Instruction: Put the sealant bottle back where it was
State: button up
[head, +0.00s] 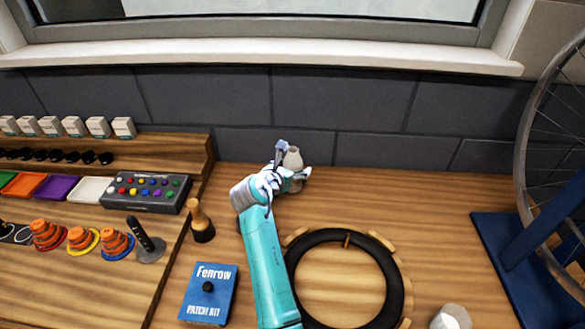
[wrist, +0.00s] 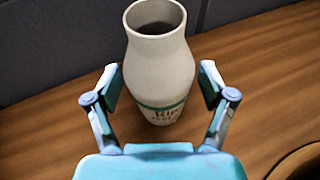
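The sealant bottle (wrist: 160,70) is cream-white with an open dark mouth, a green band and dark lettering low on its side. It stands upright on the wooden bench by the dark back wall, and it also shows in the head view (head: 293,160), partly covered by my gripper. My gripper (wrist: 160,88) is open, with one finger on each side of the bottle. A narrow gap shows at the left finger; the right one is very close to the bottle. In the head view, my gripper (head: 289,175) is at the bottle.
A black tyre (head: 291,262) lies on a wooden ring right of my arm. A blue patch kit box (head: 222,285) and wooden-handled tool (head: 202,222) are left. A stepped rack (head: 205,160) with small parts fills the left. A wheel on a blue stand (head: 490,245) is right. Bench space right of the bottle is clear.

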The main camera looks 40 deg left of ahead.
jog(key=shift+r, duration=0.15)
jog(key=shift+s+r, duration=0.1)
jog(key=shift+s, duration=0.1)
jog(key=v, duration=1.1)
jog(key=shift+s, duration=0.3)
jog(key=shift+d, duration=0.15)
